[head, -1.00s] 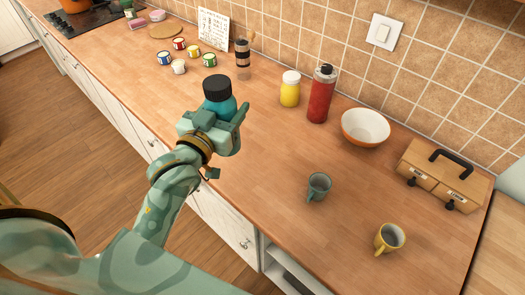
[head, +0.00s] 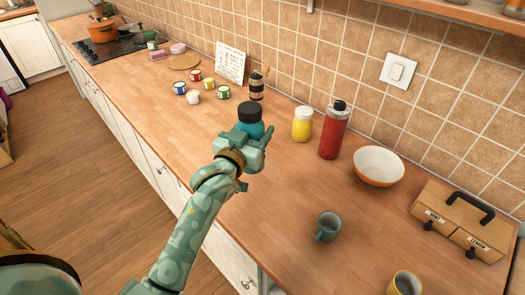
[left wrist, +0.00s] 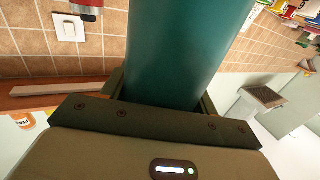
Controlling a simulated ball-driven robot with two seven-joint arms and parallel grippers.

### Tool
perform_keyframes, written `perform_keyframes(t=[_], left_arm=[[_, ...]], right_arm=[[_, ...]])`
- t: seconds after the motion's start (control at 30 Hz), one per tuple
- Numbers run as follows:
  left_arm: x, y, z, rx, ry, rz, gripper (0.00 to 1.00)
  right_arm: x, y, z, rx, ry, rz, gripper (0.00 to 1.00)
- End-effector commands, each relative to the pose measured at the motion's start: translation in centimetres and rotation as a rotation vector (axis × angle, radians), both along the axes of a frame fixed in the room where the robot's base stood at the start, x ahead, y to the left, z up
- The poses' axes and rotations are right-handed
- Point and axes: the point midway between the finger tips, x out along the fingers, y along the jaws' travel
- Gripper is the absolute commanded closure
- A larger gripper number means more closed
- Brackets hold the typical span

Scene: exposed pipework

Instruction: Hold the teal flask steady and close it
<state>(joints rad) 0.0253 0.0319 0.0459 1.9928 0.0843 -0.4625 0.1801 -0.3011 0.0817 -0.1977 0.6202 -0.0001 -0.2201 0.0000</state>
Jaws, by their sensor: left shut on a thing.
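The teal flask (head: 257,131) is upright near the middle of the head view, with a black cap (head: 249,110) on its top. I cannot tell how tightly the cap sits. My left gripper (head: 248,146) is shut around the flask's body, which is partly hidden behind the fingers and hand. The flask also fills the upper middle of the left wrist view (left wrist: 185,50), between the fingers; its top and bottom are out of that picture. Whether its base touches the counter is hidden. My right gripper is not in view.
On the wooden counter (head: 270,205), a yellow jar (head: 302,125) and a red bottle (head: 334,132) stand right of the flask. A bowl (head: 379,167), teal mug (head: 327,227), yellow mug (head: 405,284) and wooden box (head: 462,220) are farther right. Several small cups (head: 209,84) stand at the left.

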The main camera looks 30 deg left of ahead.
Motion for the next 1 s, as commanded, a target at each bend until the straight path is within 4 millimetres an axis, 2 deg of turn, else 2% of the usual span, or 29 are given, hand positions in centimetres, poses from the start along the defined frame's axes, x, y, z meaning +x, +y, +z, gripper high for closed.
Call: perform_keyframes(t=[0.03, 0.2, 0.37, 0.77, 1.0], left_arm=[[0.8, 0.0, -1.6, -0.001, 0.002, 0.0, 1.0], [3.0, -0.1, -4.1, -0.002, 0.002, 0.0, 1.0], [3.8, -0.1, -4.9, 0.0, 0.0, 0.0, 1.0], [4.2, -0.1, -5.3, -0.001, -0.001, 0.0, 1.0], [4.4, -0.1, -8.6, -0.002, 0.002, 0.0, 1.0]], right_arm=[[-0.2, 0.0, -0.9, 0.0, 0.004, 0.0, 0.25], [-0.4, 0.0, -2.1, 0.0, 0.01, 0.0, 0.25], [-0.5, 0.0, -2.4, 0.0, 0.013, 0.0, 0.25], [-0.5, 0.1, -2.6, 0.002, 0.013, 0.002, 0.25], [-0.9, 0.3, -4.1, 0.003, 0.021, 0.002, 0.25]])
